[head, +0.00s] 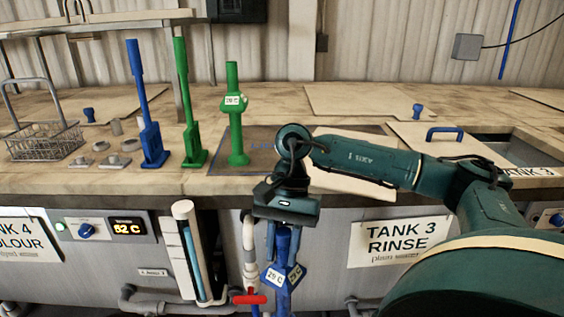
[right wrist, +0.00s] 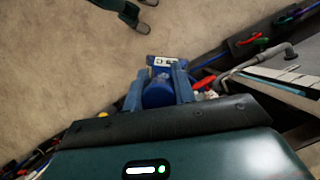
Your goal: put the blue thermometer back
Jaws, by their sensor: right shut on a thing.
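My right gripper (head: 284,256) points down in front of the bench, below the countertop edge. It is shut on the blue thermometer (head: 282,276), which hangs upright and has white temperature labels on its block. Its lower end runs out of the head view. In the right wrist view, the blue thermometer (right wrist: 158,92) sits between the fingers, with a label beyond it. A green thermometer (head: 236,125) with a similar label stands on the grey mat (head: 215,153) on the countertop. My left gripper is not in view.
A blue paddle-shaped tool (head: 152,145) and a green one (head: 193,145) stand left of the mat. A wire basket (head: 45,140) is farther left. A pale board (head: 345,180) lies right of the mat. A red-handled valve (head: 249,299) and pipes are close to the held thermometer.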

